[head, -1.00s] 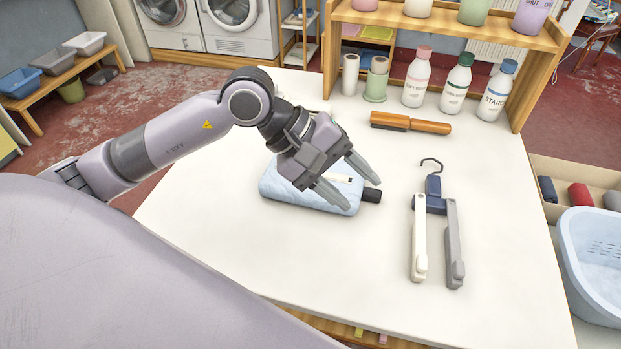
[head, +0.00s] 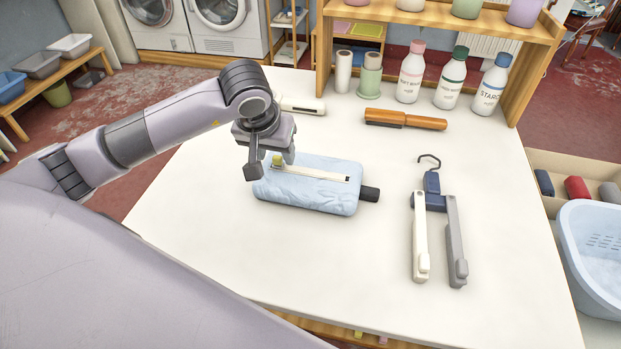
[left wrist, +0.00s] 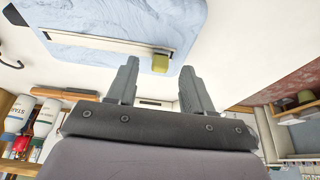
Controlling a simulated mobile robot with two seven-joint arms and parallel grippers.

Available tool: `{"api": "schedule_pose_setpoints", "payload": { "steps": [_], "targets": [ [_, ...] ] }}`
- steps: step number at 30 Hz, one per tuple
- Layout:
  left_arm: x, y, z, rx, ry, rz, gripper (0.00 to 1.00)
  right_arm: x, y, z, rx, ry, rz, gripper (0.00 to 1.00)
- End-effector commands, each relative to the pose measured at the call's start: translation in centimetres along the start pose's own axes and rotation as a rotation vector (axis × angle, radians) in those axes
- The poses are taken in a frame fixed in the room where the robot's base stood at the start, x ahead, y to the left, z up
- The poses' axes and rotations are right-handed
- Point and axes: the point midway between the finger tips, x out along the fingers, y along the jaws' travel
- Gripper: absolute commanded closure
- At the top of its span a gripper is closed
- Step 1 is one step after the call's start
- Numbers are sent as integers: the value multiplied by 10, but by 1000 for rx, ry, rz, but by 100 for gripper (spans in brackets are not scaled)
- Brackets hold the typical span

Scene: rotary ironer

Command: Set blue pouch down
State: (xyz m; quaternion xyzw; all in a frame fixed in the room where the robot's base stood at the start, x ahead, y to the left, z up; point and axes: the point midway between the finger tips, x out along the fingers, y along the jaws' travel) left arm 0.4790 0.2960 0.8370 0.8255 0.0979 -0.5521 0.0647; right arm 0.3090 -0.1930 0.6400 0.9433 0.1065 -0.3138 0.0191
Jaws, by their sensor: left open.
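The light blue pouch (head: 312,196) lies flat on the white table, with a pale strip along its top, a yellow-green tab at the strip's left end and a black end at its right. It also shows in the left wrist view (left wrist: 110,22), with the yellow-green tab (left wrist: 160,63) near the fingertips. My left gripper (head: 262,170) is at the pouch's left end. Its two fingers (left wrist: 157,85) are spread with nothing between them in the left wrist view. In the head view the fingers are partly hidden behind the wrist. My right gripper is not in view.
A folding hanger (head: 435,205) lies to the right of the pouch. A brush with a wooden handle (head: 405,120) and a white device (head: 302,106) lie behind it. Bottles (head: 450,80) stand under the wooden shelf. The front of the table (head: 300,265) is clear.

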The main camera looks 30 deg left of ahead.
Motion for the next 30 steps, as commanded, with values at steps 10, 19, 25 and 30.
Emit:
{"api": "schedule_pose_setpoints", "payload": {
  "steps": [10,19,25,30],
  "targets": [
    [7,0,0,0,1,1,59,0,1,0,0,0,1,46],
    [7,0,0,0,2,1,100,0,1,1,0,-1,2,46],
    [6,0,-1,-1,2,1,100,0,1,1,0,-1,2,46],
    [-5,0,-6,-1,4,2,100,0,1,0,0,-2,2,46]
  ]
}}
